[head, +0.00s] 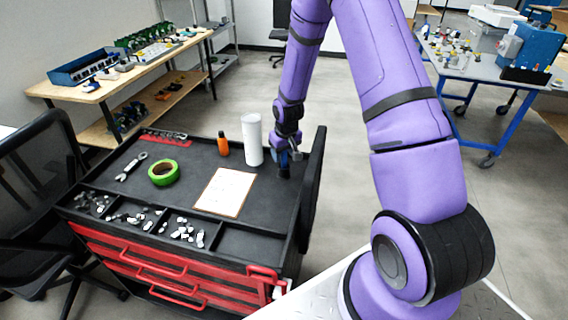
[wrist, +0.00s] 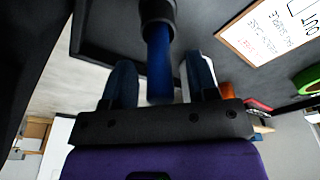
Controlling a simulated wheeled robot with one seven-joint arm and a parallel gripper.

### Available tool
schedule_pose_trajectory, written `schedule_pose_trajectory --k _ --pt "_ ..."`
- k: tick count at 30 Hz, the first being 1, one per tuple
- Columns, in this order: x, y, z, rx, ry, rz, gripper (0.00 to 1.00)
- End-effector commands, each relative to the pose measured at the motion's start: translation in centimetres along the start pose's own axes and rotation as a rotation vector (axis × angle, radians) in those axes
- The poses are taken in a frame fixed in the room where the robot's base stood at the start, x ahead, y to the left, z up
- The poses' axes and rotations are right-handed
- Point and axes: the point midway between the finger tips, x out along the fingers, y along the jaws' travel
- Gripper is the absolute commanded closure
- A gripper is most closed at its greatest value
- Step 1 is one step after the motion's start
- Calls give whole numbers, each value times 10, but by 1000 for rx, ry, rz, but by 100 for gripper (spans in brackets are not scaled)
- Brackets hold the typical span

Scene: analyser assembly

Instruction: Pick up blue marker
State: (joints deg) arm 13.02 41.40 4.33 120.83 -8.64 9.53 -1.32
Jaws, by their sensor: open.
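The blue marker (wrist: 159,68) shows in the wrist view as a blue barrel with a black end, standing between the two fingers of my gripper (wrist: 160,78). The fingers are apart, one on each side of the barrel, with gaps visible on both sides. In the head view, my gripper (head: 284,160) points down at the right end of the black cart top, beside the white cylinder. I cannot make out the marker clearly in the head view.
The cart top (head: 190,165) holds a white cylinder (head: 252,140), an orange bottle (head: 222,144), a clipboard (head: 224,192), green tape (head: 163,172) and a wrench (head: 132,166). A raised black side panel (head: 314,185) stands close right of my gripper.

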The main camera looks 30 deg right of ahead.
Motion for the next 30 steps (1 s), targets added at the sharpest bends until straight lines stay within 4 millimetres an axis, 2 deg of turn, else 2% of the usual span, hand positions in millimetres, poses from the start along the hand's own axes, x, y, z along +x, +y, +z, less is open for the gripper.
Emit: schedule_pose_trajectory --k 7,8,12,15,24,30 --pt "2 0 0 0 1 0 47" --pt "2 0 0 0 1 0 49" --pt "2 0 0 0 1 0 81" --pt "2 0 0 0 1 0 100" --pt "-1 0 -1 0 2 0 100" --pt "-25 0 -5 0 5 0 100"
